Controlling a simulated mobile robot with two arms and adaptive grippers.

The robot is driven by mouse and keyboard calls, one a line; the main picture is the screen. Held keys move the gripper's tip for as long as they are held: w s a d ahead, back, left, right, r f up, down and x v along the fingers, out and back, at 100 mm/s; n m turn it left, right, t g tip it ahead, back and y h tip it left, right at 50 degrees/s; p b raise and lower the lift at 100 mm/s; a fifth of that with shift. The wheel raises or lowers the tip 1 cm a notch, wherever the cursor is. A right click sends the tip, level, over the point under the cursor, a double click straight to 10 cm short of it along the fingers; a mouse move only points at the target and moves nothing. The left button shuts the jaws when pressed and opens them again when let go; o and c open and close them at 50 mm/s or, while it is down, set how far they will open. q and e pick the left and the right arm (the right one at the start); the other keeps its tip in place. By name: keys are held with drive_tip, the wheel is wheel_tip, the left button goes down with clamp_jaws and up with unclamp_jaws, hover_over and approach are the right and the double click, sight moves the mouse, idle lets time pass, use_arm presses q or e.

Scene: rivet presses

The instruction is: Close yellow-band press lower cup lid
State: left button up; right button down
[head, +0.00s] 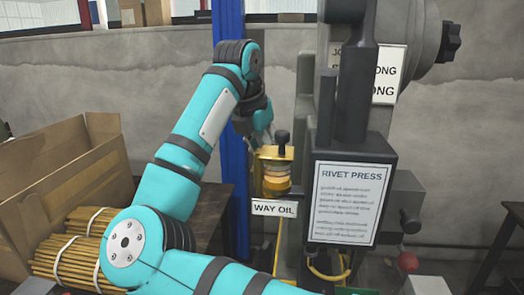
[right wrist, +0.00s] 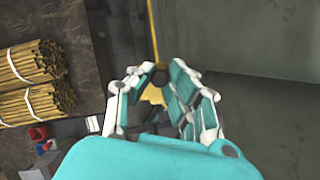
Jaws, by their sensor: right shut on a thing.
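The way oil cup (head: 275,182) is amber and sits on the press above a "WAY OIL" label (head: 275,208). Its brass lid (head: 275,153) is at its top, with a dark knob (head: 283,138) standing up. I cannot tell whether the lid is fully seated. My right gripper (head: 263,122) reaches down from behind the lid. In the right wrist view, the right gripper (right wrist: 163,70) is shut on the dark round knob (right wrist: 159,79), with a piece of brass (right wrist: 153,96) below it. My fingers hide part of the lid. My left gripper is not in view.
The rivet press column (head: 340,150) with its sign (head: 347,203) stands right of the cup. A blue post (head: 232,170) stands left of it. A cardboard box (head: 60,155) and bundled rods (head: 70,255) lie at left. A red ball knob (head: 407,262) is at lower right.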

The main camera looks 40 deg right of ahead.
sight(254, 169)
drive_tip(key=m, duration=0.1)
drive_tip(key=s+m+g, duration=0.1)
drive_tip(key=m, duration=0.1)
drive_tip(key=m+g+p, duration=0.1)
drive_tip(key=m, duration=0.1)
drive_tip(key=shift+s+d, duration=0.15)
drive_tip(key=shift+d, duration=0.1)
drive_tip(key=m+g, duration=0.1)
drive_tip(key=m, duration=0.1)
drive_tip(key=s+m+p, duration=0.1)
drive_tip(key=m, duration=0.1)
drive_tip(key=shift+a+r+m+g+y, duration=0.1)
drive_tip(key=shift+m+g+y, duration=0.2)
drive_tip(key=shift+g, duration=0.1)
drive_tip(key=m+p, duration=0.2)
drive_tip(key=m, duration=0.1)
drive_tip(key=s+m+g+y+p, duration=0.1)
drive_tip(key=shift+a+r+p, duration=0.15)
drive_tip(key=shift+a+p, duration=0.15)
drive_tip(key=shift+p, duration=0.05)
drive_tip(key=shift+s+a+m+g+y+p, duration=0.2)
drive_tip(key=shift+m+y+p, duration=0.2)
drive_tip(key=shift+m+p, duration=0.45)
drive_tip(key=shift+s+a+m+g+y+p, duration=0.15)
drive_tip(key=shift+m+y+p, duration=0.3)
drive_tip(key=shift+m, duration=0.7)
drive_tip(key=shift+f, duration=0.25)
